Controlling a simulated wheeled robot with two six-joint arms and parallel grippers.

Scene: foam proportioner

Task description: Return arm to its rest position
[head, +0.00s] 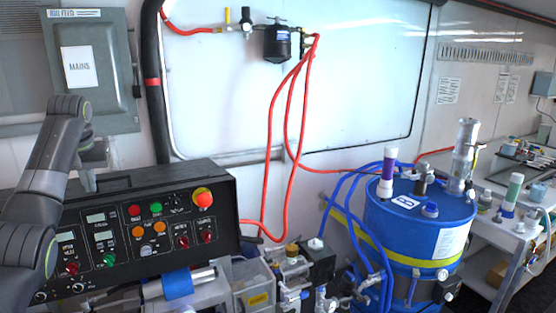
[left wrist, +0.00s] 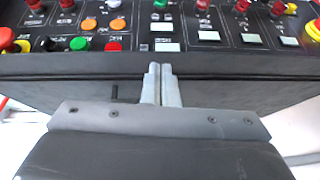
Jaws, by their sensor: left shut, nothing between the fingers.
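My left arm comes in from the left in the head view. Its gripper (head: 88,184) points down in front of the upper edge of the black control panel (head: 222,232), below the grey mains box. In the left wrist view the two pale fingers of the left gripper (left wrist: 160,72) are together with nothing between them. The panel (left wrist: 60,68) spans the top of that view, its buttons and small displays beyond the fingertips. I cannot tell whether the fingertips touch the panel. My right gripper is not in view.
The grey mains box (head: 95,75) hangs on the wall behind my left arm. Red hoses (head: 268,170) hang from a black filter (head: 277,42) to fittings below. A blue drum (head: 400,225) with blue hoses stands at right, near a side bench (head: 500,250).

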